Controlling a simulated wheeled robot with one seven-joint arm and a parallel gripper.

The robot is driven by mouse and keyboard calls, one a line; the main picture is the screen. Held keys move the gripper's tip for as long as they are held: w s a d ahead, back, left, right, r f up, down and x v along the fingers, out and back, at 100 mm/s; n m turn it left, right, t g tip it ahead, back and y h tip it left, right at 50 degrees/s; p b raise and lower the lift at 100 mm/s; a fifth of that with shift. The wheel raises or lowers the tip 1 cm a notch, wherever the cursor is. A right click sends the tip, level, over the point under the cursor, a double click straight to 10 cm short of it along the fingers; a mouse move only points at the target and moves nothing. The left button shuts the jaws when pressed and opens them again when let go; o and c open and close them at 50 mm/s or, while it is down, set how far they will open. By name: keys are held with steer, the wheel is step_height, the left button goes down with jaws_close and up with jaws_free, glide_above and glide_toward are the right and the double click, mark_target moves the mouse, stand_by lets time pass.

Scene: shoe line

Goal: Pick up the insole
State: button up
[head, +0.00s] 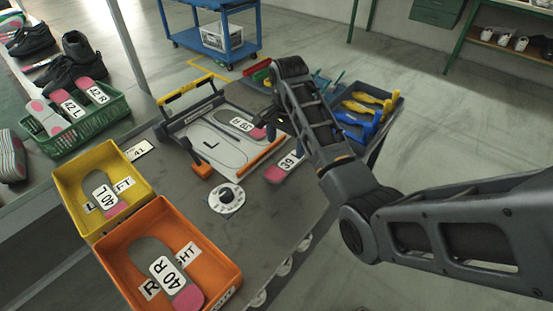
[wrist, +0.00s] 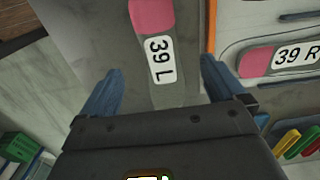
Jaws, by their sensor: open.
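The insole marked 39 L (wrist: 160,60) is grey with a pink end and a white label. In the head view this insole (head: 275,174) lies on the grey bench right of the fixture, partly hidden by my arm. My gripper (wrist: 160,78) is open above it, one blue finger on each side of its grey part, with no visible contact. The insole's lower end is hidden behind the gripper body. A second insole, marked 39 R (head: 242,124), lies on the fixture board (head: 190,140), and it also shows in the wrist view (wrist: 257,62).
A yellow bin (head: 65,180) and an orange bin (head: 120,235) hold insoles 40 L and 40 R. A white dial (head: 226,197) sits on the bench. A green basket (head: 95,125) holds 42 insoles. A tool bin (head: 397,105) stands behind my arm.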

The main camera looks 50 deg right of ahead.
mark_target(286, 165)
step_height(286, 165, down, 7)
steer(key=shift+s+d+f+p, duration=0.1)
steer(key=shift+f+p, duration=0.1)
steer(key=shift+p, duration=0.2)
steer(key=shift+c, duration=0.2)
steer(key=c, duration=1.1)
